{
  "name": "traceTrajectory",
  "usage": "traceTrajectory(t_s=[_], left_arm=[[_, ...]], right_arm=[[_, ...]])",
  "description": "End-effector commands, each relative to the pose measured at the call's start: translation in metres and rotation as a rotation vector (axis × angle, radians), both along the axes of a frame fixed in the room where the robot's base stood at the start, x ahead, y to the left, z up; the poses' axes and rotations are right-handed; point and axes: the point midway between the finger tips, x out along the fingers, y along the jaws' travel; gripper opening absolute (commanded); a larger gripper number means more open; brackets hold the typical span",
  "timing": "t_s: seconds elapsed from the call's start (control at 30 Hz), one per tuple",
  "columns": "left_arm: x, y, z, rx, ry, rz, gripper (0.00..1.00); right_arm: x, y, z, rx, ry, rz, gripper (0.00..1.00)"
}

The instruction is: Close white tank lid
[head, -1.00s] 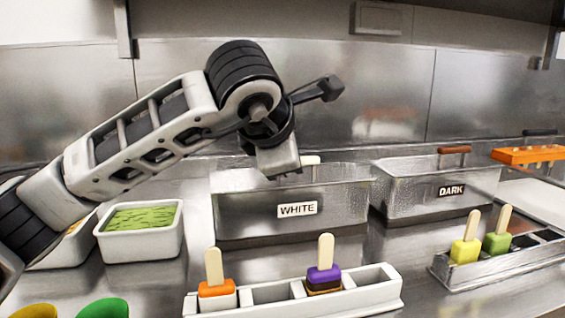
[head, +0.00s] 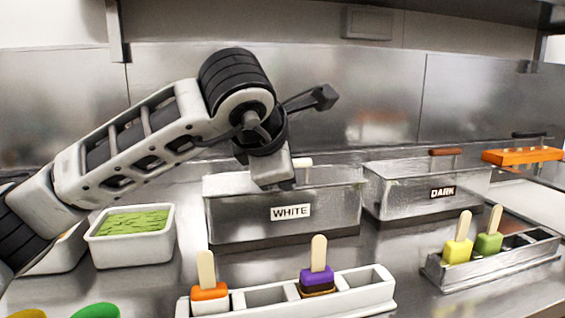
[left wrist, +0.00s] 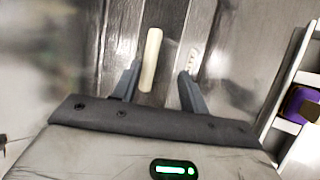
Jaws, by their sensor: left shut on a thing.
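The white tank (head: 225,215) is a steel tub with a "WHITE" label (head: 290,212), standing in the middle of the counter. A short pale handle (head: 303,162) shows at its back edge, beside my gripper. My left gripper (head: 283,182) points down over the tank's rear and hides part of its rim. In the left wrist view the pale handle (left wrist: 151,58) lies between my fingers, close against the left one, and my left gripper (left wrist: 160,85) is shut on it. The lid's angle is hard to tell. My right gripper is not in view.
The dark tank (head: 400,200) with a brown handle (head: 445,152) stands close on the right. A white popsicle rack (head: 340,285) is in front, a steel rack (head: 500,265) front right. A white tub of green pieces (head: 130,248) is left, under my arm.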

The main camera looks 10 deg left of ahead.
Motion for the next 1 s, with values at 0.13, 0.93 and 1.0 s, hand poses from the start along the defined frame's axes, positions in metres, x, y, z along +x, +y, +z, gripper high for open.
traceTrajectory(t_s=[0.13, 0.93, 1.0], left_arm=[[-0.015, 0.006, 0.000, 0.013, 0.026, 0.010, 0.35], [-0.126, 0.023, 0.100, 0.002, -0.009, 0.000, 0.35], [-0.127, 0.023, 0.101, 0.001, -0.010, -0.001, 0.35]], right_arm=[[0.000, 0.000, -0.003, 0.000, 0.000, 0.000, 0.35], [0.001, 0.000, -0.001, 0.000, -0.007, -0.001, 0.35], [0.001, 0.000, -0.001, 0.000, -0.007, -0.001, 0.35]])
